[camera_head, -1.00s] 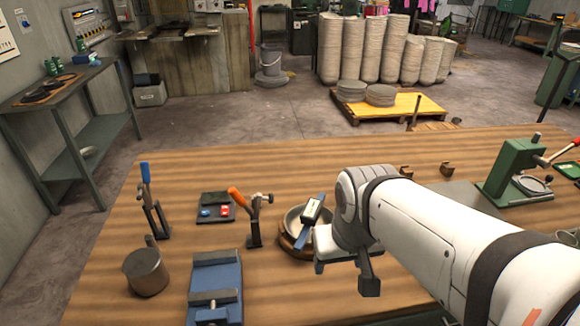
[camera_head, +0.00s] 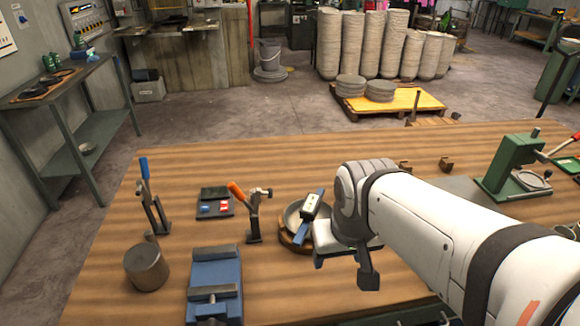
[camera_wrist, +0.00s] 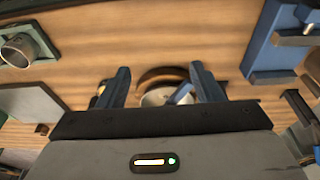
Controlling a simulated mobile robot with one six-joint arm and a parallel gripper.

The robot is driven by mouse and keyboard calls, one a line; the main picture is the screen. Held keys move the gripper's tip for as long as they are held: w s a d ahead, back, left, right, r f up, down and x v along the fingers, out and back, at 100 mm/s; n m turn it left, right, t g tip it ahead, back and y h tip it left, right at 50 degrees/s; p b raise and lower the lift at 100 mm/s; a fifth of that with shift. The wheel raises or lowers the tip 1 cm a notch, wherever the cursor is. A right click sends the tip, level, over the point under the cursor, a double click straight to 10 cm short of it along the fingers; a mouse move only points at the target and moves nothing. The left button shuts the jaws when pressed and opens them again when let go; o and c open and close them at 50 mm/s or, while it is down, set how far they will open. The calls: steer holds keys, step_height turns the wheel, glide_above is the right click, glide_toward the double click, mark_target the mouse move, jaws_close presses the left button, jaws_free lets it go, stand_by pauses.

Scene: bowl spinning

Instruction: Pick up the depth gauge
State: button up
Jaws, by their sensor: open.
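The depth gauge (camera_head: 309,213), a pale body with a dark display on a blue bar, lies slantwise across a shallow grey metal bowl (camera_head: 291,215) on a round wooden base (camera_head: 287,240). In the wrist view a blue part of the gauge (camera_wrist: 180,92) shows over the bowl (camera_wrist: 152,98), between the fingers; the rest is hidden behind my gripper. My gripper (camera_head: 347,268) is just right of the gauge in the head view, apart from it.
An orange-handled clamp (camera_head: 250,212) stands close left of the bowl. A blue vise (camera_head: 214,285), a metal cylinder (camera_head: 147,267), a blue-handled clamp (camera_head: 152,198) and a small dark tray (camera_head: 215,193) stand further left. A green press (camera_head: 512,170) is at right.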

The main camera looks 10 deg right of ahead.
steer(key=shift+w, duration=0.1)
stand_by(0.3)
steer(key=m+g+p, duration=0.3)
steer(key=m+p, duration=0.3)
glide_toward(310, 212)
steer(key=w+f, duration=0.2)
steer(key=f, duration=0.1)
steer(key=w+f, duration=0.1)
steer(key=f, duration=0.1)
steer(key=shift+d+f, duration=0.15)
steer(key=shift+d, duration=0.15)
steer(key=shift+w+f, duration=0.3)
steer(key=shift+f, duration=0.15)
steer(key=f, duration=0.5)
steer(key=f+p, duration=0.1)
steer(key=f, duration=0.1)
steer(key=shift+s+d+f, duration=0.15)
steer(key=shift+s+f, duration=0.05)
steer(key=shift+s, duration=0.2)
steer(key=shift+c, duration=0.6)
steer(key=c, duration=1.2)
